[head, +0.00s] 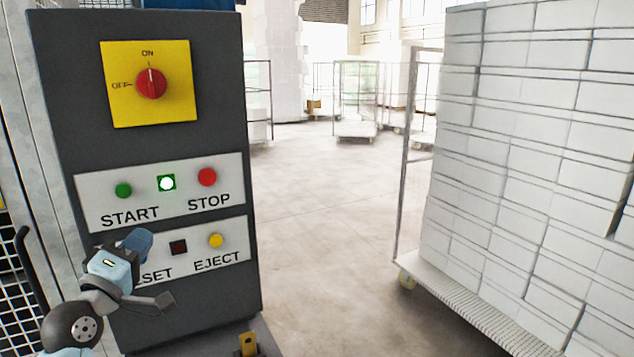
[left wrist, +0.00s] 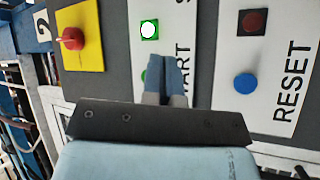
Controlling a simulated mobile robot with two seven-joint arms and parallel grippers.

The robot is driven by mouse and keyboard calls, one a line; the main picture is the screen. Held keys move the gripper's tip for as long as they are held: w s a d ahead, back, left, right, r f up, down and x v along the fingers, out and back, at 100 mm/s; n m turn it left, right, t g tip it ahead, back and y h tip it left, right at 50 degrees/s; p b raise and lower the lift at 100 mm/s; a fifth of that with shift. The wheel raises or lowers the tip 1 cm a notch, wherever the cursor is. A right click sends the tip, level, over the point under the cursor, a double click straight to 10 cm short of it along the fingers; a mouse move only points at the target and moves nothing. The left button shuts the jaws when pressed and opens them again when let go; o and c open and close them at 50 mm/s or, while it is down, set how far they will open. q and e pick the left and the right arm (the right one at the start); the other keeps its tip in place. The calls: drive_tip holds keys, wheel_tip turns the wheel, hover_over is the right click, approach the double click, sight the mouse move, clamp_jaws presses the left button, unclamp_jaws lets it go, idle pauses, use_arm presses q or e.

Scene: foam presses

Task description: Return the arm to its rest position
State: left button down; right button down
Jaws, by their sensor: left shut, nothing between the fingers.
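My left gripper (head: 138,242) is at the lower left of the head view, in front of the grey control cabinet (head: 220,120). Its blue fingers are shut with nothing between them. In the left wrist view the closed fingers (left wrist: 168,62) partly cover the green START button (left wrist: 146,76). I cannot tell whether they touch the panel. In the head view the START button (head: 124,190) shows clear above the gripper. The blue RESET button (left wrist: 246,83) shows in the left wrist view; my gripper hides it in the head view. My right gripper is not in view.
The cabinet carries a red knob (head: 151,83) turned to ON, a lit green lamp (head: 167,183), a red STOP button (head: 207,177), a dark lamp (head: 178,248) and a yellow EJECT button (head: 215,240). A cart (head: 430,285) stacked with white blocks stands right. The floor between is clear.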

use_arm(q)
drive_tip(key=s+d+f+m+g+p, duration=0.1)
drive_tip(key=s+d+f+m+g, duration=0.1)
drive_tip(key=f, duration=0.6)
drive_tip(key=s+d+f+m+g+p, duration=0.1)
drive_tip(key=s+d+f+m+g, duration=0.15)
drive_tip(key=f, duration=0.55)
drive_tip(key=s+d+f+m+g+p, duration=0.1)
drive_tip(key=s+d+f+m, duration=0.15)
drive_tip(key=f, duration=0.55)
drive_tip(key=s+d+f+m+g, duration=0.2)
drive_tip(key=s+d+f+m, duration=0.1)
drive_tip(key=s+f, duration=0.5)
drive_tip(key=s+d+f+m+g+p, duration=0.1)
drive_tip(key=s+d+f+m+g, duration=0.2)
drive_tip(key=s+f, duration=0.6)
drive_tip(key=shift+s+d+m, duration=0.6)
drive_tip(key=shift+s, duration=0.45)
